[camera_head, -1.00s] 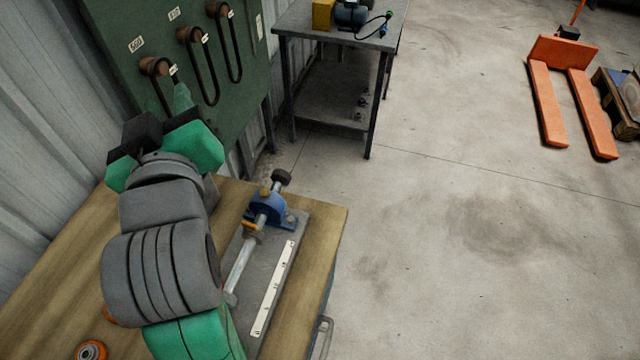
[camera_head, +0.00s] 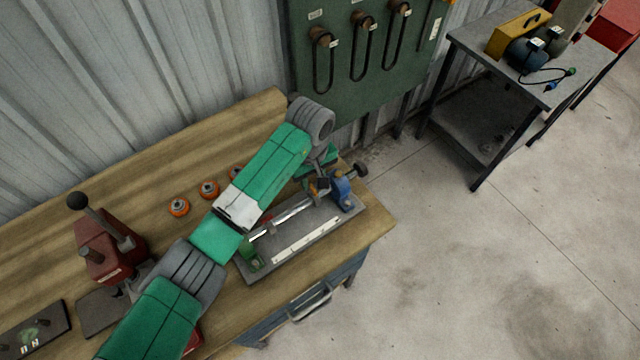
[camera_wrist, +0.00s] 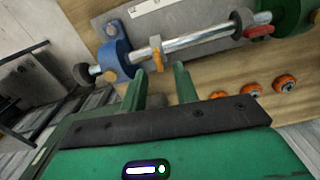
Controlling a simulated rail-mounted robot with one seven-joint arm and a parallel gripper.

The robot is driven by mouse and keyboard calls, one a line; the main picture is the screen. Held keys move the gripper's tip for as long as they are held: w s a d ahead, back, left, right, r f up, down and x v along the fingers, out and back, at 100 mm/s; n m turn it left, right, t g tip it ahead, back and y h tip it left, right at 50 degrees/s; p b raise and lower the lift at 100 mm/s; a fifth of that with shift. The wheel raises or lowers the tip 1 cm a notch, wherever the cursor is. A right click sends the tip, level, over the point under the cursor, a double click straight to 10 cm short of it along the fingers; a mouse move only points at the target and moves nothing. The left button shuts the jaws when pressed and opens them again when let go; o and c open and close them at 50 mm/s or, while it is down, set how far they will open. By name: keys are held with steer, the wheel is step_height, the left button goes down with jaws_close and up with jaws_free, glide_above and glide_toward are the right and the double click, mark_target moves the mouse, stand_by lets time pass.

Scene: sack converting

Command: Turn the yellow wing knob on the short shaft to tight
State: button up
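The yellow wing knob (camera_wrist: 157,57) sits on a grey collar on the metal shaft (camera_wrist: 195,42) in the wrist view, beside the blue bearing block (camera_wrist: 115,58). The shaft also shows in the head view (camera_head: 287,218), with the blue block (camera_head: 342,190) at its right end. My gripper (camera_wrist: 160,70) is open in the wrist view. Its two green fingers are apart with nothing clearly between them, and their tips lie just below the yellow knob in the picture. Contact cannot be told. In the head view my arm hides most of the gripper.
A red knob (camera_wrist: 259,31) sits farther along the shaft, near a green block (camera_head: 251,256). A dark round knob (camera_head: 361,170) is at the blue block's outer end. Orange round parts (camera_head: 209,189) lie behind my arm. A red lever press (camera_head: 105,245) stands left.

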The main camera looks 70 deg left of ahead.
mark_target(314, 189)
steer(key=shift+f, duration=1.85)
steer(key=shift+w, duration=0.1)
jaws_close()
steer(key=shift+r, duration=0.15)
